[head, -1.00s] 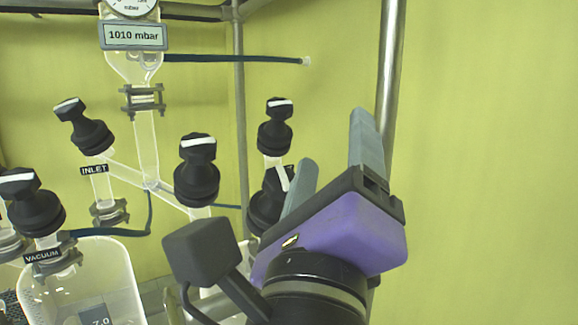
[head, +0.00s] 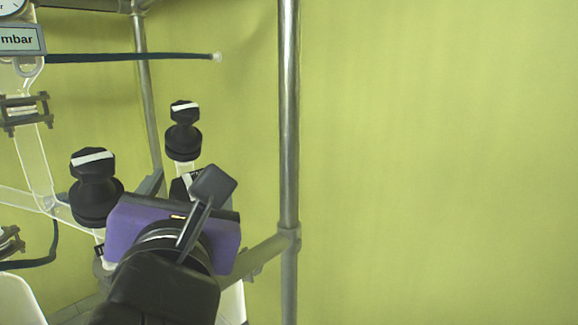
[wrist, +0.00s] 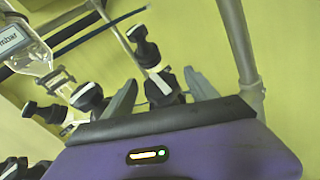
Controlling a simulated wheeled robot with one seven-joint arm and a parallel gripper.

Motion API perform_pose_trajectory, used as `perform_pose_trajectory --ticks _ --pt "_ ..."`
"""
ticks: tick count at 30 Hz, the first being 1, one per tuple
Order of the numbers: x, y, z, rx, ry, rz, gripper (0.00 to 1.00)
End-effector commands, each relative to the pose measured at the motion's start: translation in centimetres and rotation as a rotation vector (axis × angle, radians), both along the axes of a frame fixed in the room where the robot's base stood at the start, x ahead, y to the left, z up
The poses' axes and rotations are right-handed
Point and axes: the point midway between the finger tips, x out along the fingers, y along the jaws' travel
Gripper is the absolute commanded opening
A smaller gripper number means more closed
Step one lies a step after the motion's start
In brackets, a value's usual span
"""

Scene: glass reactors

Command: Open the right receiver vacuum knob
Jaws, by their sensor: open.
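My gripper (head: 180,192) is in front of the black knobs in the head view, its purple body hiding much of what lies behind. In the wrist view its two grey fingers (wrist: 162,82) are apart, with a black knob with a white stripe (wrist: 164,90) showing between them; I cannot tell whether they touch it. In the head view only a sliver of this knob (head: 179,188) shows beside the wrist camera. No readable label shows which knob is the right receiver vacuum knob.
Another black knob (head: 183,132) stands upright just behind, and one (head: 94,188) stands to the left. A vertical metal post (head: 289,120) is close on the right. Glass tubing (head: 32,165) and a dark hose (head: 130,57) are at left. The right side is open wall.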

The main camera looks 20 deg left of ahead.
Motion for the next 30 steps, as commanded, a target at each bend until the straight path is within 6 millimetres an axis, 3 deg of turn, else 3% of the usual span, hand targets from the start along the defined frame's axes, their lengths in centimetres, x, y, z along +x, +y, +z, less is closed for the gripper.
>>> perform_pose_trajectory --ticks 7,18,28,30 --pt "2.6 1.7 0.2 -0.001 0.0 -0.001 0.67" --pt "3.1 2.1 0.0 0.0 -0.001 0.0 0.67" --pt "3.1 2.0 0.0 -0.001 -0.002 -0.001 0.04" --pt "3.1 2.0 0.0 -0.001 -0.002 0.0 0.04"
